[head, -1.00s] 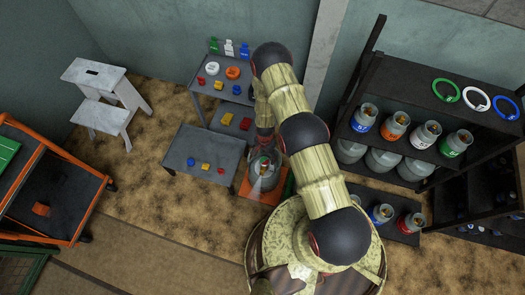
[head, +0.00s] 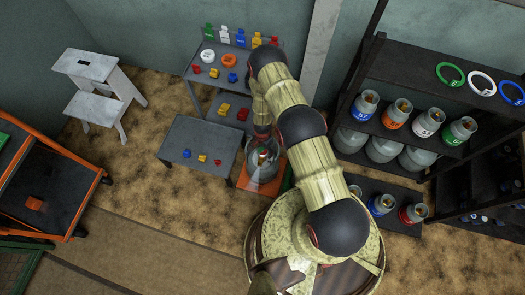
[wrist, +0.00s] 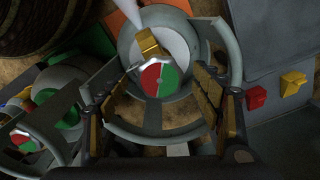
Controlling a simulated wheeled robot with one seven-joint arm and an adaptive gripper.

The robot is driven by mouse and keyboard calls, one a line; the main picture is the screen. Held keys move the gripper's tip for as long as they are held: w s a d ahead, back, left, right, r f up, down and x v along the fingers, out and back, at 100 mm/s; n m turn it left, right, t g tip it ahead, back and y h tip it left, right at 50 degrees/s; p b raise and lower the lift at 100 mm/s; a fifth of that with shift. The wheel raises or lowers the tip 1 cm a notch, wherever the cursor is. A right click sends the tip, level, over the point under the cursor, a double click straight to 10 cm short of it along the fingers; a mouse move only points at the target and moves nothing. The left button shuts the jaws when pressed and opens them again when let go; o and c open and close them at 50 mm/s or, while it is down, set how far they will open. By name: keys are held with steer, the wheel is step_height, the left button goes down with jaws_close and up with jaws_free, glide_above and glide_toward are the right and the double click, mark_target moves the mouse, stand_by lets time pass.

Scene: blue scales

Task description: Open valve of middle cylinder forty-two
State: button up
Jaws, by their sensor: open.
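A grey gas cylinder (head: 261,168) stands on an orange plate (head: 262,187) below the end of my arm in the head view. In the wrist view its round collar (wrist: 234,55) surrounds a brass valve (wrist: 147,42) and a red-and-green disc (wrist: 160,80). My gripper (wrist: 160,92) is open, with one finger on each side of the disc, inside or just above the collar. I cannot tell whether the fingers touch anything. No number is readable on this cylinder. A second cylinder with a red-and-green disc (wrist: 25,139) shows at left in the wrist view.
A low grey table (head: 190,133) with small coloured blocks stands left of the cylinder. A shelf (head: 375,63) with several labelled cylinders and coloured rings stands at right. A white step stool (head: 97,78) and an orange-framed cart (head: 60,205) are at left; brown floor between them is clear.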

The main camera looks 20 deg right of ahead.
steer(key=c, duration=0.4)
steer(key=c, duration=0.7)
steer(key=shift+c, duration=0.3)
